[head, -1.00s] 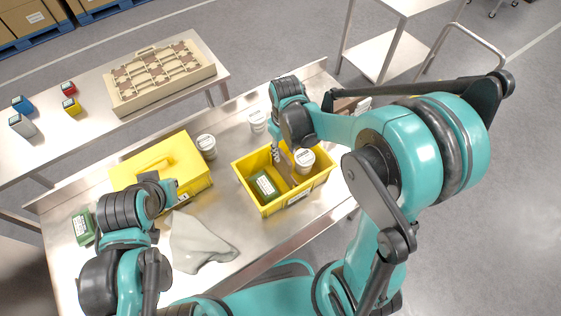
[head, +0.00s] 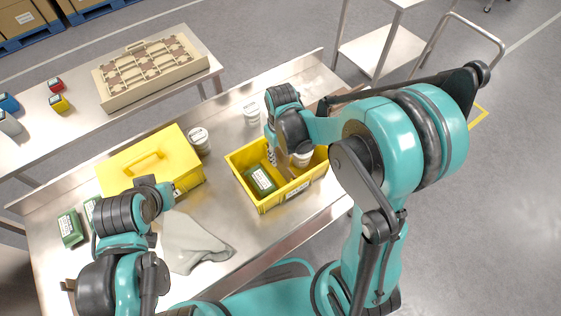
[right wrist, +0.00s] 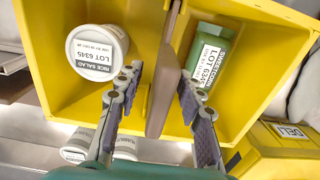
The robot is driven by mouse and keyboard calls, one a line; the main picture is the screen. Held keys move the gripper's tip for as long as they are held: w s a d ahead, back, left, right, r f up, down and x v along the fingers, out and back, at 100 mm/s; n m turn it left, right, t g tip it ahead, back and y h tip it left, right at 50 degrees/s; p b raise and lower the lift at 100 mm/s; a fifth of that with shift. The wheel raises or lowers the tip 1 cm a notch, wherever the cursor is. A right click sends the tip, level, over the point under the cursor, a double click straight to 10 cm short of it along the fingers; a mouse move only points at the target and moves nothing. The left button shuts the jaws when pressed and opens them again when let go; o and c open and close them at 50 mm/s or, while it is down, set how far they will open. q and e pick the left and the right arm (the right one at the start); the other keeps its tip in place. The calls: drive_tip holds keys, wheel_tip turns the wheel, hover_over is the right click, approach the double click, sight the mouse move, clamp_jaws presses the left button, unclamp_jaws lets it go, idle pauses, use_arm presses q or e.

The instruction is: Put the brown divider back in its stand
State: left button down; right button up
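The brown divider (right wrist: 165,75) stands upright across the yellow crate (right wrist: 110,15), between a white tub (right wrist: 97,50) and a green packet (right wrist: 207,58). My right gripper (right wrist: 160,72) is open over the crate, its fingers on either side of the divider; a gap shows at the left finger. In the head view the right gripper (head: 272,155) reaches down into the crate (head: 272,206), and the arm partly hides the tub. My left gripper (head: 170,192) hangs near the yellow lidded box; its fingers are not clear. I cannot make out the stand for certain; something brown (head: 338,98) shows behind my right arm.
The yellow lidded box (head: 155,160), a grey cloth (head: 192,243) and green packets (head: 70,228) lie left of the crate. White tubs (head: 199,140) stand behind. A second table holds a beige compartment tray (head: 160,83). The bench (head: 225,190) is bare between box and crate.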

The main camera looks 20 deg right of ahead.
clamp_jaws()
drive_tip(key=shift+r, duration=0.1)
drive_tip(key=shift+r+p, duration=1)
drive_tip(key=shift+r, duration=0.4)
drive_tip(key=shift+r+p, duration=2.35)
drive_tip(key=shift+r, duration=0.9)
